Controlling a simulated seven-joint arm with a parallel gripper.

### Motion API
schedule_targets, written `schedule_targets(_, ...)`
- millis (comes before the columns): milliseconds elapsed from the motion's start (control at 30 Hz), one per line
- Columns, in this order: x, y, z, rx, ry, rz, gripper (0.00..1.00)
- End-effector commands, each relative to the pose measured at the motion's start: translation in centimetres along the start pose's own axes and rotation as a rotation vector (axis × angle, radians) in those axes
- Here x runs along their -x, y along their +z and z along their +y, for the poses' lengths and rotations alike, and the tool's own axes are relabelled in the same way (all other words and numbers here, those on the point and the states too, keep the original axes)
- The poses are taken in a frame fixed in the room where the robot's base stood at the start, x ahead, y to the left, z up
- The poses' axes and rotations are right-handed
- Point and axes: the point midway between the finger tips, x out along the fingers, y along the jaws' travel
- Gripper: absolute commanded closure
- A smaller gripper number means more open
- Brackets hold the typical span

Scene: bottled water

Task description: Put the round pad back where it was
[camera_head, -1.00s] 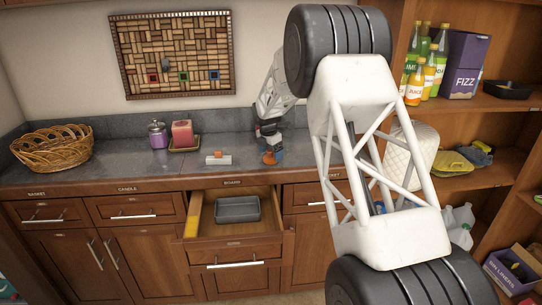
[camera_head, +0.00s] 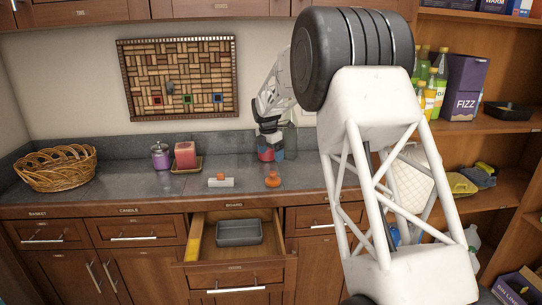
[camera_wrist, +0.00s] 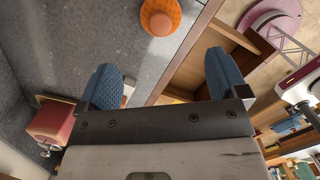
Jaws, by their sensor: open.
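A round orange item (camera_head: 272,180), which may be the round pad, lies on the grey counter behind the open drawer. It also shows at the top of the wrist view (camera_wrist: 160,16), with a small raised middle. My gripper (camera_head: 270,156) is above the counter, behind and above the orange item and apart from it. In the wrist view its two blue fingers (camera_wrist: 162,88) are spread wide with nothing held between them. The open drawer (camera_head: 200,225) below the counter holds a grey tray (camera_head: 240,233).
A red candle (camera_head: 185,154), a purple jar (camera_head: 160,156) and a wicker basket (camera_head: 57,167) stand farther left. Shelves with bottles (camera_head: 440,75) are at the right. My arm hides part of them.

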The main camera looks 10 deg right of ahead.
Motion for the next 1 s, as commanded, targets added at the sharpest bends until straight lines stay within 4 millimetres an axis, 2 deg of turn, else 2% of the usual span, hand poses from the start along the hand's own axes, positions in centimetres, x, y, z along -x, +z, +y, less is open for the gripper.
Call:
schedule_targets(667, 0.1, 0.0, -0.1, -0.004, 0.001, 0.000, 0.08)
schedule_targets(867, 1.3, -0.4, -1.4, -0.055, 0.005, 0.000, 0.08)
schedule_targets(1000, 3.1, -1.1, -3.6, -0.141, 0.014, 0.000, 0.08)
